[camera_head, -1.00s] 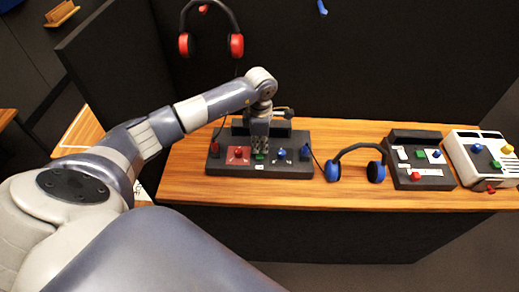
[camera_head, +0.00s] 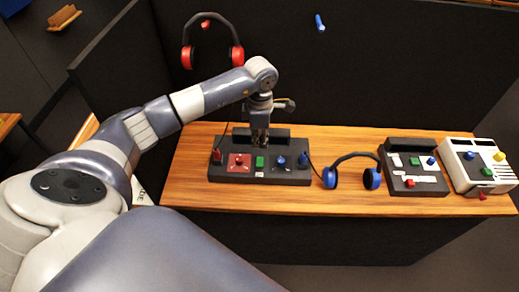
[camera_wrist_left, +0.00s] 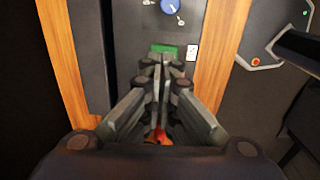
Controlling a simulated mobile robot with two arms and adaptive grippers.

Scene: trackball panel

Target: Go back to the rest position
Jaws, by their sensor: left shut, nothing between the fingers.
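The black control panel (camera_head: 225,172) lies on the wooden table. It carries a red trackball on a red plate (camera_head: 239,163), a green button (camera_head: 259,162) and blue controls (camera_head: 281,162). My left gripper (camera_head: 260,140) points down above the panel's back part, behind the green button as pictured. It is shut and empty, apart from the panel as far as I can tell. In the left wrist view, the closed fingers (camera_wrist_left: 166,62) cover part of the panel. The green button (camera_wrist_left: 165,48) and a blue knob (camera_wrist_left: 170,6) show beyond them. My right gripper is not in view.
Blue headphones (camera_head: 353,159) rest on the table (camera_head: 330,198) right of the panel. A second black panel (camera_head: 418,190) and a white panel (camera_head: 464,177) stand farther right. Red headphones (camera_head: 237,56) hang on the dark back wall (camera_head: 390,60). The table's front strip is clear.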

